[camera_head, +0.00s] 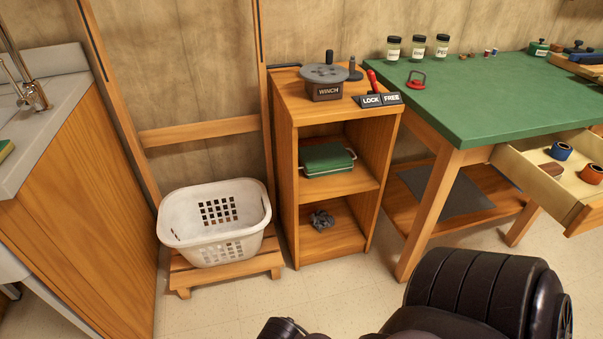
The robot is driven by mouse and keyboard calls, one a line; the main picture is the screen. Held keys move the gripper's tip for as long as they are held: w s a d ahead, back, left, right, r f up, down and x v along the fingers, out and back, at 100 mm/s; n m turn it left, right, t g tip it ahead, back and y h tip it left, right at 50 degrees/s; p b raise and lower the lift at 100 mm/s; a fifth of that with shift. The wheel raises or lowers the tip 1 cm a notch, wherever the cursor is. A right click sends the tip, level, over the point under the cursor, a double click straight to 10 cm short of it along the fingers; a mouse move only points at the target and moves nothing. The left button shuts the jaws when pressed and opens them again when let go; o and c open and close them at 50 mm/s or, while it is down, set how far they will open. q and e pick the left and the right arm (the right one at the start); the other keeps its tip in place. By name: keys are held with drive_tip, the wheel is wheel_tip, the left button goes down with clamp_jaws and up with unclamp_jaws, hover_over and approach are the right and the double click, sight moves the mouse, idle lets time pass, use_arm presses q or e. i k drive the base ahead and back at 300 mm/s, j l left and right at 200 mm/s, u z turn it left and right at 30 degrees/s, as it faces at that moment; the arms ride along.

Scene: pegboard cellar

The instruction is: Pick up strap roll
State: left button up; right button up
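Two small rolls lie in the open drawer (540,188) of the green-topped table: a blue roll (561,151) and an orange-brown roll (592,174) close to the right picture edge. Either could be the strap roll; I cannot tell which. A brown block (551,169) lies beside them. Neither of my grippers is in view. Dark parts at the bottom right block part of the floor.
A wooden cabinet (283,130) carries a winch (325,82) and a LOCK/FREE plate (378,100). A white basket (215,220) sits on a low wooden stand. Floor before the cabinet is clear.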

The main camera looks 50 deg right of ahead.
sight(560, 151)
drive_tip(key=z, duration=3.4)
